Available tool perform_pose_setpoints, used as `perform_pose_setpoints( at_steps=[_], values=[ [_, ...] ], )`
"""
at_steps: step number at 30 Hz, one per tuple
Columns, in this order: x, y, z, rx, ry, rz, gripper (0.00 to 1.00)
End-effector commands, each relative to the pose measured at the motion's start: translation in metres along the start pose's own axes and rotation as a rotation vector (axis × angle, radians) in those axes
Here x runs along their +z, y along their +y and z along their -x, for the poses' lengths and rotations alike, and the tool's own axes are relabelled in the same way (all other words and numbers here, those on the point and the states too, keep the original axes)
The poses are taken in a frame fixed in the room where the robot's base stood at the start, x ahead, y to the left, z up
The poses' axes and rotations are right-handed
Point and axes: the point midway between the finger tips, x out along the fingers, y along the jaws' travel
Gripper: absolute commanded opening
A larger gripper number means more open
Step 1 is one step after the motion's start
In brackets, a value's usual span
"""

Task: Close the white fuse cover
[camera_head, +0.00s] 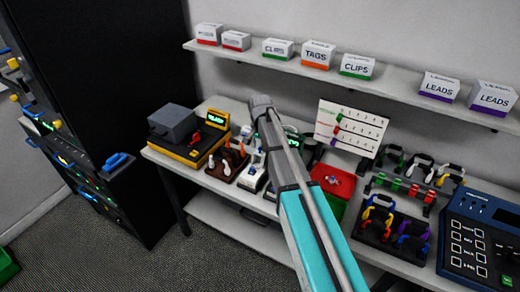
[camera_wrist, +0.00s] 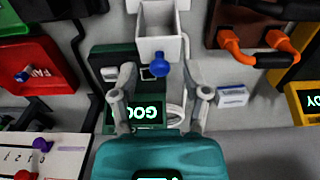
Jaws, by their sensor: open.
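In the wrist view a white, box-shaped piece (camera_wrist: 163,44) with an open grey hollow stands at top centre, above a dark green unit (camera_wrist: 112,52). It looks like the fuse part, but I cannot tell cover from holder. A blue ball-shaped knob (camera_wrist: 160,68) sits at its near edge. My gripper (camera_wrist: 160,76) is open, with one finger on each side of the knob. I cannot tell whether they touch anything. The unit's green display (camera_wrist: 147,113) shows between the fingers. In the head view my arm hides much of this spot.
A small white box (camera_wrist: 232,96) lies near my right finger. A white labelled board (camera_head: 350,128) stands behind. A shelf (camera_head: 390,84) with boxes runs above.

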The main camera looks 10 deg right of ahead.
Motion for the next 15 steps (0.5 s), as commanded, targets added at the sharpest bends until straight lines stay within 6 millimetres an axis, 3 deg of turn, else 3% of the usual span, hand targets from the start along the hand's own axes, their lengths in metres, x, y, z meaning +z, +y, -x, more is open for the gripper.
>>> perform_pose_setpoints(
  at_steps=[11,15],
  values=[
    [0.0000,0.0000,-0.0011,0.000,0.000,0.000,0.60],
    [0.0000,0.0000,-0.0012,0.000,0.000,0.000,0.34]
  ],
)
